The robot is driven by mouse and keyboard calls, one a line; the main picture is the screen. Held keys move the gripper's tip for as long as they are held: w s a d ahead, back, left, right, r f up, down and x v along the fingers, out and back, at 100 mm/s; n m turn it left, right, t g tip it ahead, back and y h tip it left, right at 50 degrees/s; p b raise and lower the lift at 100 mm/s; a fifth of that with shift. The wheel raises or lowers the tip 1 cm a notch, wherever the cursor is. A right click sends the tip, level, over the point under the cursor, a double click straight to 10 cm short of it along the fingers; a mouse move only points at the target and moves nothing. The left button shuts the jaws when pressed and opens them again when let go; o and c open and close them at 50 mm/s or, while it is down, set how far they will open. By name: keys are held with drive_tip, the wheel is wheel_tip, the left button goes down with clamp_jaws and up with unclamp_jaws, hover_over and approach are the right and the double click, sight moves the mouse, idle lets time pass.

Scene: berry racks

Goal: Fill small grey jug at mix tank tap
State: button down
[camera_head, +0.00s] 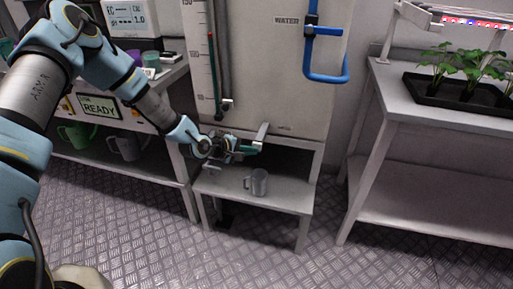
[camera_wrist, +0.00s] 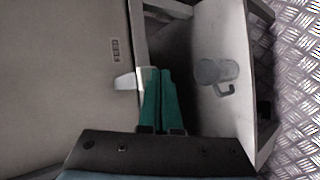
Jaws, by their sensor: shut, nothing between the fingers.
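The small grey jug (camera_head: 258,182) stands upright on the low stand (camera_head: 290,199) under the front of the mix tank (camera_head: 265,75). The jug also shows in the wrist view (camera_wrist: 212,71), with its handle to one side; its inside and fill level cannot be made out. My gripper (camera_head: 252,149) is above the jug, a little to its left, with teal fingers shut and empty. The pale tap lever (camera_head: 262,136) is at the fingertips. In the wrist view the lever (camera_wrist: 126,82) lies right beside my fingers (camera_wrist: 158,72); I cannot tell if they touch. No stream shows.
A blue pipe (camera_head: 325,77) is on the tank front. At left, a bench holds a READY display (camera_head: 99,106), with a green jug (camera_head: 76,137) and another grey jug (camera_head: 124,147) on its lower shelf. A plant tray (camera_head: 465,98) is on the right rack. Floor in front is clear.

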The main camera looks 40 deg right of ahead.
drive_tip(key=shift+w+d, duration=0.3)
drive_tip(key=shift+d, duration=0.15)
idle(0.9)
drive_tip(key=shift+a, duration=0.1)
drive_tip(key=shift+s+a, duration=0.5)
drive_tip(key=shift+a, duration=0.25)
drive_tip(key=shift+s+a+p, duration=0.35)
drive_tip(key=shift+s+a, duration=0.35)
drive_tip(key=shift+a, duration=0.35)
drive_tip(key=shift+s+a+p, duration=0.3)
drive_tip(key=shift+s+a, duration=0.4)
drive_tip(key=shift+a, duration=0.35)
